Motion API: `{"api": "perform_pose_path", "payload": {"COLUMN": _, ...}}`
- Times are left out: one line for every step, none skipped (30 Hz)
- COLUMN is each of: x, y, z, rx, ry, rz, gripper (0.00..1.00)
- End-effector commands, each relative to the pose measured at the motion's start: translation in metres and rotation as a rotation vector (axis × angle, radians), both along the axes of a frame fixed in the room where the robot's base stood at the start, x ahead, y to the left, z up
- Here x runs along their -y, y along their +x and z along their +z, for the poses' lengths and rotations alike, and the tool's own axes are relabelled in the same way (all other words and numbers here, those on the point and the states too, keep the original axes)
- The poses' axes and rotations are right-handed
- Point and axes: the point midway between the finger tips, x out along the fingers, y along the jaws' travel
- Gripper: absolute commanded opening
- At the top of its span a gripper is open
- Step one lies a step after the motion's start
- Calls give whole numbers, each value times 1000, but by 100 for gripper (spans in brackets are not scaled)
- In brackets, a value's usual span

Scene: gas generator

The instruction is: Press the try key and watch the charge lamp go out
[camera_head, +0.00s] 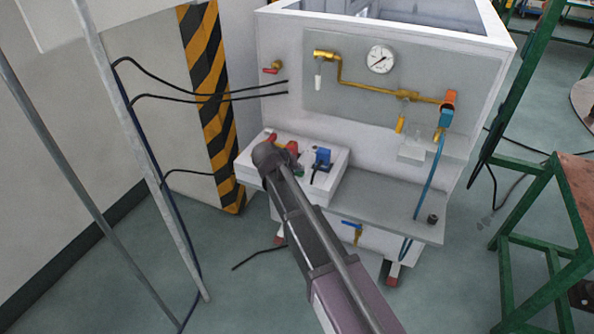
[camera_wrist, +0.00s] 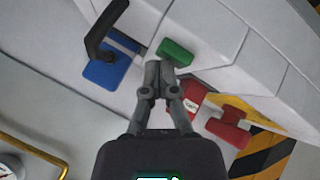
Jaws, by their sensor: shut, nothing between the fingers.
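The white control box (camera_head: 330,182) sits on the front shelf of the white generator, partly hidden behind my arm. In the wrist view it carries a green key (camera_wrist: 177,51), a red block with a small white label (camera_wrist: 186,100), a red handle (camera_wrist: 229,128) and a blue block with a black lever (camera_wrist: 110,67). My gripper (camera_wrist: 159,70) is shut and empty, its fingertips beside the green key, between it and the red block. I cannot tell if they touch. No label reads clearly, so I cannot tell which part is the try key or the charge lamp.
Above the box is a grey panel with a gauge (camera_head: 380,59) and brass piping (camera_head: 372,90). A striped post (camera_head: 212,110) and black cables stand at left. A blue hose (camera_head: 430,180) hangs at right. A green metal frame (camera_head: 520,225) stands further right.

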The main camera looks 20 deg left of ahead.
Motion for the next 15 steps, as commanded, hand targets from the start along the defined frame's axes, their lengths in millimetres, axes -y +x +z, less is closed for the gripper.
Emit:
{"api": "perform_pose_path", "payload": {"x": 0, "y": 0, "z": 0, "rx": -1, "ry": 0, "rz": -1, "gripper": 0}}
{"api": "perform_pose_path", "payload": {"x": 0, "y": 0, "z": 0, "rx": -1, "ry": 0, "rz": -1, "gripper": 0}}
{"api": "perform_pose_path", "payload": {"x": 0, "y": 0, "z": 1, "rx": -1, "ry": 0, "rz": -1, "gripper": 0}}
{"api": "perform_pose_path", "payload": {"x": 0, "y": 0, "z": 1, "rx": -1, "ry": 1, "rz": 0, "gripper": 0}}
{"api": "perform_pose_path", "payload": {"x": 0, "y": 0, "z": 2, "rx": -1, "ry": 1, "rz": 0, "gripper": 0}}
{"api": "perform_pose_path", "payload": {"x": 0, "y": 0, "z": 3, "rx": -1, "ry": 1, "rz": 0, "gripper": 0}}
{"api": "perform_pose_path", "payload": {"x": 0, "y": 0, "z": 5, "rx": -1, "ry": 1, "rz": 0, "gripper": 0}}
{"api": "perform_pose_path", "payload": {"x": 0, "y": 0, "z": 6, "rx": -1, "ry": 1, "rz": 0, "gripper": 0}}
{"api": "perform_pose_path", "payload": {"x": 0, "y": 0, "z": 8, "rx": 0, "ry": 1, "rz": 1, "gripper": 0}}
{"api": "perform_pose_path", "payload": {"x": 0, "y": 0, "z": 9, "rx": 0, "ry": 1, "rz": 1, "gripper": 0}}
{"api": "perform_pose_path", "payload": {"x": 0, "y": 0, "z": 10, "rx": 0, "ry": 1, "rz": 1, "gripper": 0}}
{"api": "perform_pose_path", "payload": {"x": 0, "y": 0, "z": 12, "rx": 0, "ry": 1, "rz": 1, "gripper": 0}}
{"api": "perform_pose_path", "payload": {"x": 0, "y": 0, "z": 14, "rx": 0, "ry": 1, "rz": 1, "gripper": 0}}
{"api": "perform_pose_path", "payload": {"x": 0, "y": 0, "z": 15, "rx": 0, "ry": 1, "rz": 1, "gripper": 0}}
{"api": "perform_pose_path", "payload": {"x": 0, "y": 0, "z": 16, "rx": 0, "ry": 0, "rz": 0, "gripper": 0}}
